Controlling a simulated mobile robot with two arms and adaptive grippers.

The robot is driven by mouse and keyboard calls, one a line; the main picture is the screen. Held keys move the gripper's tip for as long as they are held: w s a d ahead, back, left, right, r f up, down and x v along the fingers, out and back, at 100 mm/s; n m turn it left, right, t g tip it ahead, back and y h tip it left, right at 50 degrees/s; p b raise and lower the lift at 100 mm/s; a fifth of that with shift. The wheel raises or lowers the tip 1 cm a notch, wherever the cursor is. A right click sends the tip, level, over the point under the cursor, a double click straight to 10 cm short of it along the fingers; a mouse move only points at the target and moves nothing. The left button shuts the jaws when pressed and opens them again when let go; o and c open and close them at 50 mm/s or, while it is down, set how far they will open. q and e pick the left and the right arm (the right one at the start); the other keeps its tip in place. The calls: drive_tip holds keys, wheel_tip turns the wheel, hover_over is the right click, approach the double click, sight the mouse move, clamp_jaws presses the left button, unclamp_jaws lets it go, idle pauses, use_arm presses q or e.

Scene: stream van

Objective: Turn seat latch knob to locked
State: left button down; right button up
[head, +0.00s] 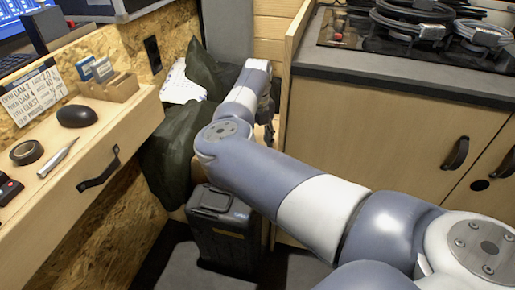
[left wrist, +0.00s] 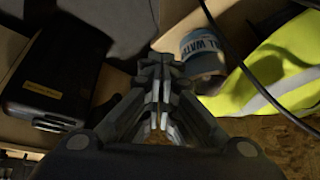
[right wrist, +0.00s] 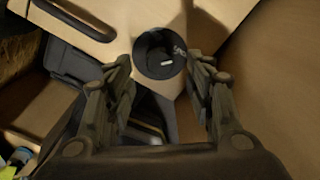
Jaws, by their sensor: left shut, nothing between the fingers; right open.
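A round black knob (right wrist: 160,53) with a small white mark sits on a pale wood panel in the right wrist view. My right gripper (right wrist: 158,68) is open, with one finger on each side of the knob. I cannot tell whether the fingers touch it. In the head view my right arm reaches from the lower right to the back centre, where its gripper (head: 266,104) is small and partly hidden; the knob cannot be made out there. My left gripper (left wrist: 160,82) is shut and empty in the left wrist view.
A dark case (head: 223,228) stands on the floor below my right arm. The drawer desk (head: 122,125) is at left and the hob counter (head: 400,75) at right. Near my left gripper are a black box (left wrist: 50,78), a water can (left wrist: 202,52) and a yellow vest (left wrist: 275,75).

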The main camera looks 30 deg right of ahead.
wheel_tip(320, 180, up, 8)
drive_tip(key=shift+r, duration=0.15)
idle(0.6)
